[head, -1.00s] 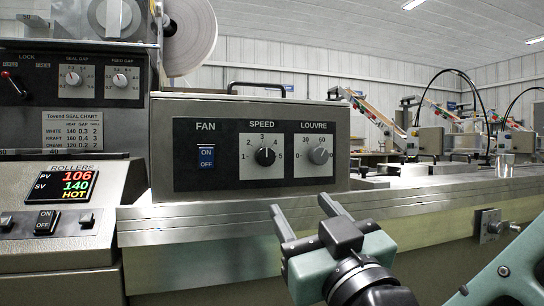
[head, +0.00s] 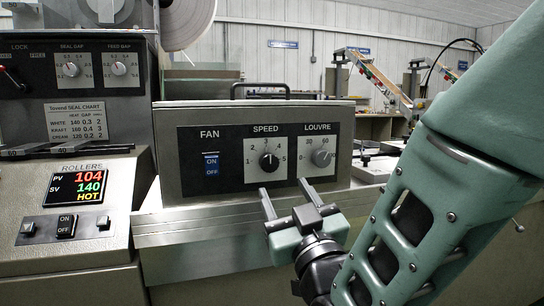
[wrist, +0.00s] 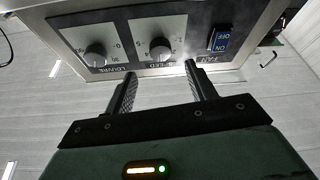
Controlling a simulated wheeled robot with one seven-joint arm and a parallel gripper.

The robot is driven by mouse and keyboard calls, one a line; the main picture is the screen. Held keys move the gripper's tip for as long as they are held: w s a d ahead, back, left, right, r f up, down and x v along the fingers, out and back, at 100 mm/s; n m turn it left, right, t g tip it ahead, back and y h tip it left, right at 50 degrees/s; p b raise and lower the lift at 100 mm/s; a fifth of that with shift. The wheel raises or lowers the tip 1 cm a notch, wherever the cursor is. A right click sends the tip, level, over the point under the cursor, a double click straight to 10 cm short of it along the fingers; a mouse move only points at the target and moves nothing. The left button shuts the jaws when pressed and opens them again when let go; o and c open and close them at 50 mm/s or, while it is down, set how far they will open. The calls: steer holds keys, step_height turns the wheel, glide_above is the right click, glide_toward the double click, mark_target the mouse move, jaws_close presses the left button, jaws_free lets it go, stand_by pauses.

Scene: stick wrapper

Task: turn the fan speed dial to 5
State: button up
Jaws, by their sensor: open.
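The dial also shows in the wrist view (wrist: 160,49), where the panel is upside down. My gripper (head: 286,193) is open and empty, below and in front of the panel, with its fingers pointing up toward it. In the wrist view the two fingers (wrist: 160,72) lie on either side of the speed dial's line, apart from the dial.
The louvre knob (head: 321,158) is right of the speed dial, and the blue fan switch (head: 211,163) is left of it. The rollers panel (head: 77,188) with buttons stands at the left. A steel ledge (head: 210,230) runs below the fan box.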

mark_target(271, 165)
steer(key=x, duration=0.8)
steer(key=shift+w+a+p, duration=0.1)
steer(key=shift+p, duration=0.25)
steer(key=c, duration=1)
